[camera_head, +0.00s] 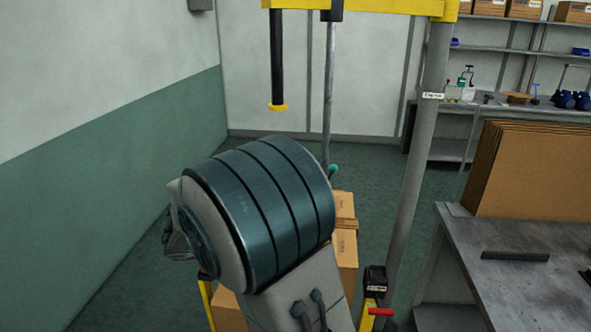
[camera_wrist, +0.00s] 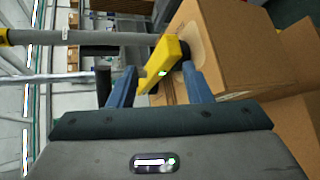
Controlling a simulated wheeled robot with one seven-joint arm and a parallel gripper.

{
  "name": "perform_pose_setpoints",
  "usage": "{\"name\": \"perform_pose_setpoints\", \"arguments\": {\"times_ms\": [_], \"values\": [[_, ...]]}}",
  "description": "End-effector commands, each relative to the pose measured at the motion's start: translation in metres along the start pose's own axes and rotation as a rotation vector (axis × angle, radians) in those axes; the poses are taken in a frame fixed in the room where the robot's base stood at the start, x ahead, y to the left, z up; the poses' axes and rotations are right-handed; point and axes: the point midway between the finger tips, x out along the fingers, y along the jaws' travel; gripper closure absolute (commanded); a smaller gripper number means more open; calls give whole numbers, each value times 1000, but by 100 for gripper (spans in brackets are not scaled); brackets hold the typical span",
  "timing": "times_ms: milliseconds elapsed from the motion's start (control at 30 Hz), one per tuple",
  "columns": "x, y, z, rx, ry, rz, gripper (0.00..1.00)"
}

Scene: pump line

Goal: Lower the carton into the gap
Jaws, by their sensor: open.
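In the wrist view my gripper (camera_wrist: 160,68) is open, its two blue fingers apart. A yellow bar (camera_wrist: 163,62) shows between and beyond the fingertips; I cannot tell if they touch it. A large brown carton (camera_wrist: 245,45) is close by on the right, beside the right finger. In the head view, a brown carton (camera_head: 345,248) shows behind my arm, and a piece of brown cardboard (camera_head: 228,313) shows lower down. My arm hides much of both, and the gripper itself. I cannot make out the gap.
A yellow overhead frame (camera_head: 360,6) with a grey post (camera_head: 418,150) stands beyond my arm. A black rod with a yellow end (camera_head: 277,75) hangs from it. At right, flat cardboard sheets (camera_head: 530,170) stand on a grey bench (camera_head: 520,270).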

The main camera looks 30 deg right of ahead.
Motion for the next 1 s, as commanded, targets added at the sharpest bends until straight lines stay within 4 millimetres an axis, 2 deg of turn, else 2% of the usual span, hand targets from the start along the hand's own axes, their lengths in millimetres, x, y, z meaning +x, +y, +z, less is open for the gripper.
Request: {"name": "perform_pose_setpoints", "arguments": {"times_ms": [33,100,233,367,567,800,1000], "values": [[-13,17,-13,-4,15,94,55],[-25,31,-28,6,36,201,55],[-42,46,-46,23,70,330,55],[-46,53,-52,32,84,379,55],[-21,64,-53,32,80,380,55],[27,84,-57,31,81,379,55],[60,96,-60,31,82,378,55]]}}
